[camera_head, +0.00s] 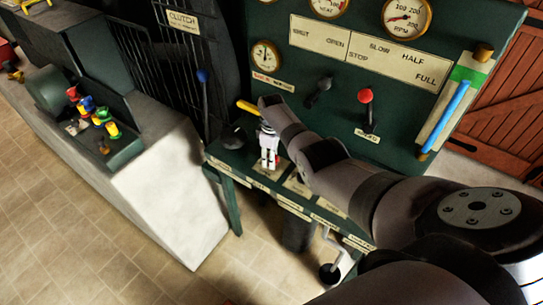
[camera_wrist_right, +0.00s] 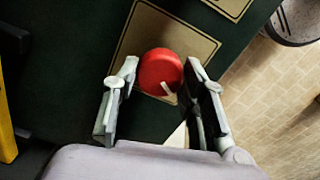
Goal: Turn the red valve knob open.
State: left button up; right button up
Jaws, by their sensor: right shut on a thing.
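The red valve knob (camera_wrist_right: 161,72) is round, with a short pale mark on its face. It sits over a tan plate on the dark green desk. My right gripper (camera_wrist_right: 162,78) is shut on it, with one fingertip at each side of the knob. In the head view my right gripper (camera_head: 269,158) points down at the green control desk, and its arm comes in from the lower right. There the gripper hides most of the knob. My left gripper is not in view.
The upright green panel behind carries gauges (camera_head: 405,17), a red-knobbed lever (camera_head: 365,97), a dark lever (camera_head: 320,88) and a blue sight tube (camera_head: 446,117). A blue-tipped lever (camera_head: 203,77) stands left of my gripper. A crank (camera_head: 331,262) hangs at the desk's front. Tiled floor lies left.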

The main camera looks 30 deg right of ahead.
jog(key=n, duration=0.6)
jog(key=shift+n, duration=0.3)
dwell(0.4)
jog(key=o, duration=1.2)
jog(key=shift+c, duration=0.2)
jog(key=shift+w+r, duration=0.1)
jog(key=shift+r, duration=0.5)
notch_tip(320, 180, up, 11)
jog(key=shift+f, duration=0.15)
